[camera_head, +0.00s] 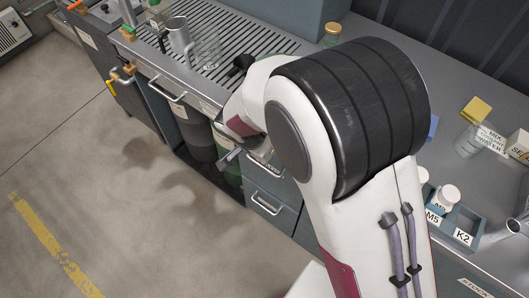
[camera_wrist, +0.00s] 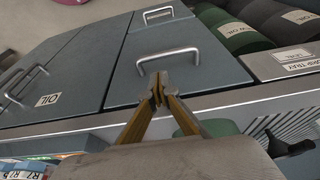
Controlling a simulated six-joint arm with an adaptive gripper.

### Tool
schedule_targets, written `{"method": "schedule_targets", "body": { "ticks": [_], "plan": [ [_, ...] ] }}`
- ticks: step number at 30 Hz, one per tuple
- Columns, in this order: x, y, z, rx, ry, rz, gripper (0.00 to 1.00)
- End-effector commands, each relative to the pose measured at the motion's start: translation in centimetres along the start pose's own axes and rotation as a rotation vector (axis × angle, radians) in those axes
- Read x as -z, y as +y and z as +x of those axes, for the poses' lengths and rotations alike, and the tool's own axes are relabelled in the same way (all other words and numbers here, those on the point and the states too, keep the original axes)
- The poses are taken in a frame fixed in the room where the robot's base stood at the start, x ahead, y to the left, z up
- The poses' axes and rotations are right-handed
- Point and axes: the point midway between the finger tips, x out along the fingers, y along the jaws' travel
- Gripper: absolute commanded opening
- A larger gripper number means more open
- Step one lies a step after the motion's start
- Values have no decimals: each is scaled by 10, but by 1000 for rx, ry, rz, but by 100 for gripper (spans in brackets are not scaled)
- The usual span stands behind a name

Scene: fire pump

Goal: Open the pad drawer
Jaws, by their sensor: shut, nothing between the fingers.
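Grey-blue drawer fronts sit under the worktop. In the wrist view the front nearest the worktop (camera_wrist: 198,72) has a metal bar handle (camera_wrist: 168,54). A second handle (camera_wrist: 158,13) is beyond it. In the head view the lower drawer front (camera_head: 280,188) and its handle (camera_head: 264,203) show; the upper one is partly hidden by my arm. No label naming the pad drawer is readable. The drawers look closed. My gripper (camera_wrist: 157,88) is shut and empty, its tips just short of the nearer handle in the picture; I cannot tell if they touch. It also shows in the head view (camera_head: 228,157).
Large dark rolls or drums (camera_wrist: 250,28) are beside the drawers. A metal jug (camera_head: 180,38) and glass beaker (camera_head: 207,55) stand on the grated worktop. The floor (camera_head: 120,200) in front is clear.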

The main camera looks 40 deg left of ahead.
Motion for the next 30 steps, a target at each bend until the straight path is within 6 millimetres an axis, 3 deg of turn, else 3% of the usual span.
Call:
{"method": "schedule_targets", "body": {
  "ticks": [16,30],
  "plan": [
    [0,0,60,-2,-1,0,0],
    [0,0,71,1,0,0,0]
  ]
}}
